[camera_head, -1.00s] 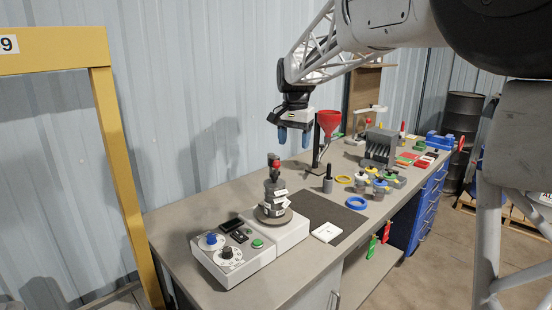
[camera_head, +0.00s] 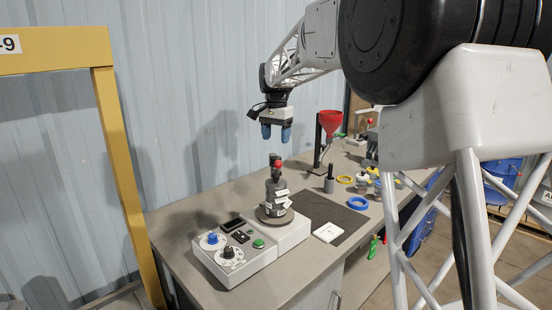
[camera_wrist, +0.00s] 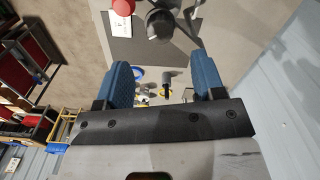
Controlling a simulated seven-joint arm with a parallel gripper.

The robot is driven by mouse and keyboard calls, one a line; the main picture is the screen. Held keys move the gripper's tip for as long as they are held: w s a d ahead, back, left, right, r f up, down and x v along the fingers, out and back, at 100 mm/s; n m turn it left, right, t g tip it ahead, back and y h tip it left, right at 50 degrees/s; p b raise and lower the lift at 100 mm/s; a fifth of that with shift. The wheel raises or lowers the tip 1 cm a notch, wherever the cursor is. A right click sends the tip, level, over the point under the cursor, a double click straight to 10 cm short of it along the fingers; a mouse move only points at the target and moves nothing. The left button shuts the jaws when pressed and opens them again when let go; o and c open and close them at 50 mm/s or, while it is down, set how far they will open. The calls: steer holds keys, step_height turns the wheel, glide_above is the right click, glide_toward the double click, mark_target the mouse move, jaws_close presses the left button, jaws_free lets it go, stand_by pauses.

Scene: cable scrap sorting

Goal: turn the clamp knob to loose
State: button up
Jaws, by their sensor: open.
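A light grey control box (camera_head: 253,270) stands at the near left of the bench. It carries a blue knob (camera_head: 212,239) and a black knob (camera_head: 228,252), each on a white dial, and a green button (camera_head: 258,244). A dark upright fixture (camera_head: 276,195) with a red part on top (camera_head: 278,164) stands on a round base on the box. Which knob is the clamp knob I cannot read. My gripper (camera_head: 276,132) is open and empty, pointing down above the fixture, apart from it. In the wrist view, the red part (camera_wrist: 123,7) shows beyond my blue fingers (camera_wrist: 163,75).
A red funnel (camera_head: 330,121) on a stand, a dark cup with a tool (camera_head: 329,184) and blue ring (camera_head: 357,203) lie to the right. A white card (camera_head: 327,232) lies on the dark mat (camera_head: 340,215). A yellow frame (camera_head: 128,180) stands at left.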

mark_target(276, 157)
steer(key=shift+f, duration=0.1)
steer(key=shift+f, duration=3.8)
steer(key=c, duration=0.9)
